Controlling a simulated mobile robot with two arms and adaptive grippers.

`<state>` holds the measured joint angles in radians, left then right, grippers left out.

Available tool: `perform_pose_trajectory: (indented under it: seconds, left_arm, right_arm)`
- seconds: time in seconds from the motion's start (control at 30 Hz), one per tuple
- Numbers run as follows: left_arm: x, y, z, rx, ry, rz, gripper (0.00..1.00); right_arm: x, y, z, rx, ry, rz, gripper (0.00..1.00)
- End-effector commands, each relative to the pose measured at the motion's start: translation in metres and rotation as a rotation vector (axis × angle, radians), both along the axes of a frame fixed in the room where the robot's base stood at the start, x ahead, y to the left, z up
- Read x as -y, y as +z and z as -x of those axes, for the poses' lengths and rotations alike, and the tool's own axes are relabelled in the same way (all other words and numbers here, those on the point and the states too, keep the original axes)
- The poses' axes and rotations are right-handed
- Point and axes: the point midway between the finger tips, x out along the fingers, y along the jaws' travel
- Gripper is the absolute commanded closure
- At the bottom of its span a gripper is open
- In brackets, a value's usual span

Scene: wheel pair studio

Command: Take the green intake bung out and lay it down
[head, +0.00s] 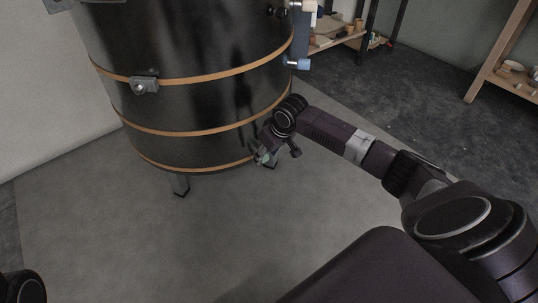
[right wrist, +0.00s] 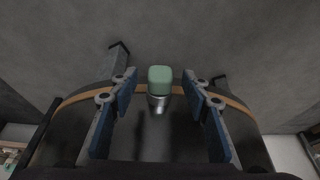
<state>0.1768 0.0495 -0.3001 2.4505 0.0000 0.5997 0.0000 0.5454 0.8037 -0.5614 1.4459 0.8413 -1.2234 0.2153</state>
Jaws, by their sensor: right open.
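The green bung (right wrist: 160,76) sits in the end of a short metal pipe (right wrist: 158,103) low on the dark kiln drum (head: 200,100). In the head view only a small greenish patch of the bung (head: 264,158) shows, beside my gripper near the drum's bottom edge. My right gripper (head: 270,153) is open. In the right wrist view its two blue-padded fingers (right wrist: 160,88) stand on either side of the bung and pipe, with a visible gap on both sides. My left gripper is not in view.
The drum has several orange bands and stands on short legs (head: 180,184) on a grey floor mat (head: 110,220). A light-blue fitting (head: 299,64) sticks out higher on its right side. Wooden shelves (head: 505,50) stand at the back right. The floor in front is clear.

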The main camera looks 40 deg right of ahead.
Motion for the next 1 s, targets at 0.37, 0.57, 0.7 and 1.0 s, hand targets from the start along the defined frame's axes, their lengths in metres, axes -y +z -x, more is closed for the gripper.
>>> perform_pose_trajectory:
  seconds: [0.37,0.57,0.7,1.0]
  left_arm:
    - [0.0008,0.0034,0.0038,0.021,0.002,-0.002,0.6]
    - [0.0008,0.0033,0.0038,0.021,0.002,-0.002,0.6]
    - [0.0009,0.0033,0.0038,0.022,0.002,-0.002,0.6]
    - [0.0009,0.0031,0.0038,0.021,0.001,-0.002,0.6]
  right_arm:
    - [-0.0002,-0.009,-0.0041,0.001,0.0,0.0,0.56]
    - [-0.0003,-0.009,-0.0039,0.0,0.0,0.0,0.7]
    - [-0.0003,-0.009,-0.0038,0.0,0.0,0.0,0.85]
    - [-0.0003,-0.0091,-0.0037,0.0,0.0,0.0,0.94]
